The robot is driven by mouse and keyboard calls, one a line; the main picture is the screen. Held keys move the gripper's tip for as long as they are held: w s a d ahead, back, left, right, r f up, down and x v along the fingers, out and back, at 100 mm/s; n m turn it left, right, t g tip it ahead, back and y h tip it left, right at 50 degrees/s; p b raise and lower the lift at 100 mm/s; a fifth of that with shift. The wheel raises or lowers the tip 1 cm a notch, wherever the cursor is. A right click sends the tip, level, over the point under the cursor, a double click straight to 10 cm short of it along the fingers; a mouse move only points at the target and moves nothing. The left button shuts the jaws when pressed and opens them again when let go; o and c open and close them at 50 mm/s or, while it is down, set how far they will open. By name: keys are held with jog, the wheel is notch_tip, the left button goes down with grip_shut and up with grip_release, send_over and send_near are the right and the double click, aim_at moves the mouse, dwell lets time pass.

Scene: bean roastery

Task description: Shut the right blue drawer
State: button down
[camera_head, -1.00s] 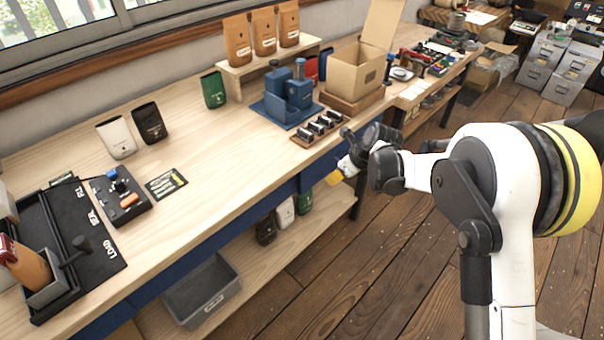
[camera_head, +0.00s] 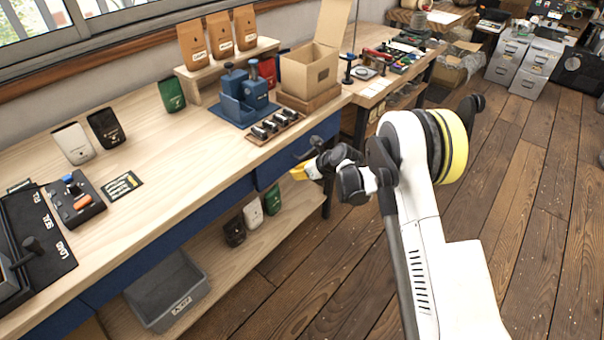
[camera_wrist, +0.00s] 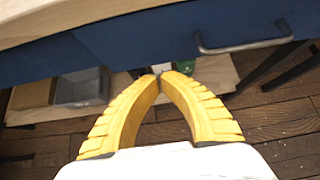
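The right blue drawer (camera_head: 272,171) is at the right end of the bench front, under the wooden top in the head view. In the wrist view its blue front (camera_wrist: 150,38) fills the upper middle and right, with a grey bar handle (camera_wrist: 243,48). Its left edge shows a small step against the neighbouring blue panel; I cannot tell how far out it stands. My gripper (camera_head: 300,173) is just in front of the drawer. Its yellow fingers (camera_wrist: 158,75) meet at the tips, with nothing seen between them. I cannot tell whether they touch the front.
The wooden bench top (camera_head: 190,165) lies above the drawers. A grey bin (camera_head: 165,290) and several small bags (camera_head: 252,214) sit on the lower shelf. A bench leg (camera_head: 328,195) stands right of the drawer. The wooden floor (camera_head: 290,290) in front is clear.

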aim_at(279, 163)
jog(key=w+a+f, duration=0.1)
jog(key=w+a+f+b, duration=0.1)
jog(key=a, duration=0.1)
jog(key=shift+w+a+b, duration=0.2)
jog(key=shift+w+b, duration=0.05)
jog(key=shift+b, duration=0.05)
jog(key=shift+w+a+r, duration=0.2)
jog(key=shift+w+a, duration=0.3)
jog(key=shift+a, duration=0.15)
jog(key=shift+w+a+b, duration=0.35)
jog(key=shift+w+a, duration=0.65)
jog(key=shift+a, duration=0.25)
jog(key=shift+d, duration=0.1)
